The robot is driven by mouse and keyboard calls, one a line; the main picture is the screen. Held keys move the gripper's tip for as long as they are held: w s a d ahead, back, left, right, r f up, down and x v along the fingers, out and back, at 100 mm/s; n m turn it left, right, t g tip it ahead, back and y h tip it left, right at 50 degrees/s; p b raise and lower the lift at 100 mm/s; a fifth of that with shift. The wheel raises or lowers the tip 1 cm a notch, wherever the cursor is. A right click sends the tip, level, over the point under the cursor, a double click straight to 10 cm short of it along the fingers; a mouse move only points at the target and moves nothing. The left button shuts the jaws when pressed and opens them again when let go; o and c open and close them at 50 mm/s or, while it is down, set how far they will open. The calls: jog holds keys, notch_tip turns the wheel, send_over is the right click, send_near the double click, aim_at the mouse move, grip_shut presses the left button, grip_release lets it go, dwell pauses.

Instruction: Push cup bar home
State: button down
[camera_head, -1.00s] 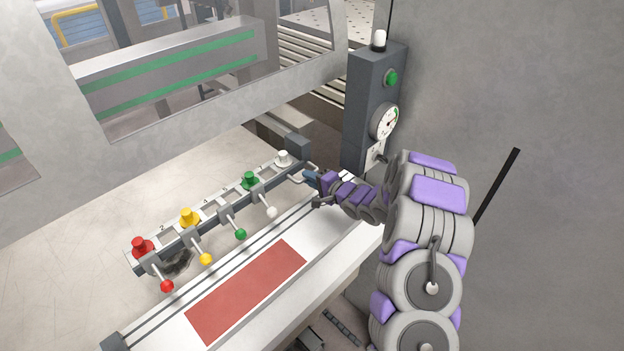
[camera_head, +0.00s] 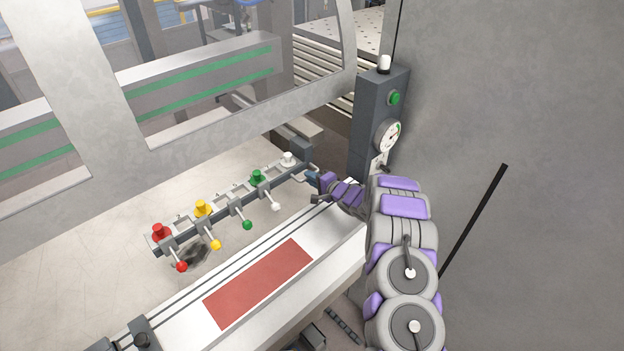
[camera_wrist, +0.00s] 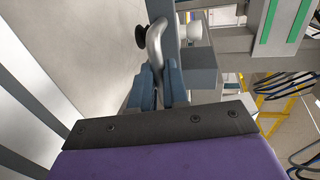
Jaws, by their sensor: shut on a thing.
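The cup bar (camera_head: 218,208) is a grey bar above the pale floor, beyond the white table. It carries red (camera_head: 161,233), yellow (camera_head: 202,209), green (camera_head: 257,178) and white (camera_head: 288,160) cups, with ball-ended levers on its near side. My gripper (camera_head: 312,177) is at the bar's right end, shut on the bar's handle; the grip itself is small in the head view. In the wrist view, my blue fingers (camera_wrist: 160,86) close around the bent grey metal handle (camera_wrist: 155,42).
The white table (camera_head: 335,245) with a red panel (camera_head: 259,283) lies in front of the bar. A dark post (camera_head: 378,125) with a green button and gauge stands right of my gripper. A machine frame (camera_head: 200,135) with green-striped beams is behind. A grey wall (camera_head: 520,130) fills the right.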

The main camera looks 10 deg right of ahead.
jog(key=shift+a, duration=0.15)
jog(key=c, duration=1.1)
grip_release()
jog(key=shift+a, duration=0.2)
jog(key=shift+c, duration=0.2)
jog(key=shift+d, duration=0.1)
jog(key=v, duration=1.7)
jog(key=shift+s+r+p, duration=0.2)
jog(key=shift+s+p, duration=0.05)
jog(key=shift+p, duration=0.2)
